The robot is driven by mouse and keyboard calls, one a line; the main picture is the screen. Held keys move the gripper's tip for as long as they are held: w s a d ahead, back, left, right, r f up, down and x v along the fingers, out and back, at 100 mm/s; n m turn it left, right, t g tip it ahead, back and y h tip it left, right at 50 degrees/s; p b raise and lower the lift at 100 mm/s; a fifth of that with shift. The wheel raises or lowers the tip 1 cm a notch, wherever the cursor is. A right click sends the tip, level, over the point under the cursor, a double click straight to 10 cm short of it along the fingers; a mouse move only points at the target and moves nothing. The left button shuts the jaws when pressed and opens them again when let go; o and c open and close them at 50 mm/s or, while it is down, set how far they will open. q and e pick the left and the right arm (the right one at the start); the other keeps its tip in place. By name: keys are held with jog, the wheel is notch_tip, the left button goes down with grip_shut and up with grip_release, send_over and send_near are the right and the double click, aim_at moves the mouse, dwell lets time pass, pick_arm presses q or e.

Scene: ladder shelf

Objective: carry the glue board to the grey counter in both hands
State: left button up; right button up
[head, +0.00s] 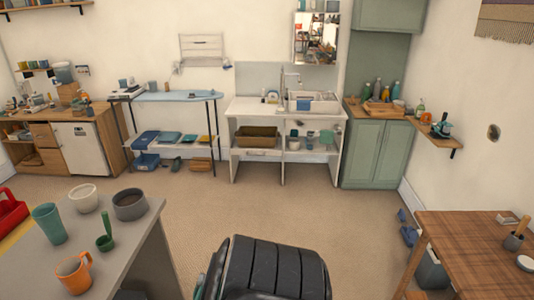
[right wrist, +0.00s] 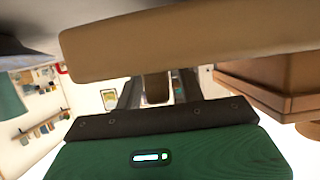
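The grey counter (head: 126,232) is at the lower left of the head view, with cups and bowls on its top. In the right wrist view a green panel (right wrist: 90,155) with a small slot fills the bottom, along a dark riveted strip (right wrist: 160,118). It may be the glue board, but I cannot tell for sure. No glue board shows in the head view. Dark upright parts stand behind the strip; whether they are my right gripper's fingers, and whether they hold anything, is unclear. Neither gripper shows in the head view.
On the counter are an orange mug (head: 74,274), a teal cup (head: 49,223), a white bowl (head: 84,198) and a grey bowl (head: 130,204). A wooden table (head: 470,250) stands at the lower right. A tan slab (right wrist: 200,40) crosses the wrist view.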

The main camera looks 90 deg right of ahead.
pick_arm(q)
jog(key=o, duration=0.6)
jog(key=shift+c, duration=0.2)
pick_arm(e)
jog(key=shift+r, duration=0.1)
jog(key=shift+o, duration=0.6)
jog(key=o, duration=0.4)
jog(key=shift+c, duration=0.2)
jog(key=shift+o, duration=0.4)
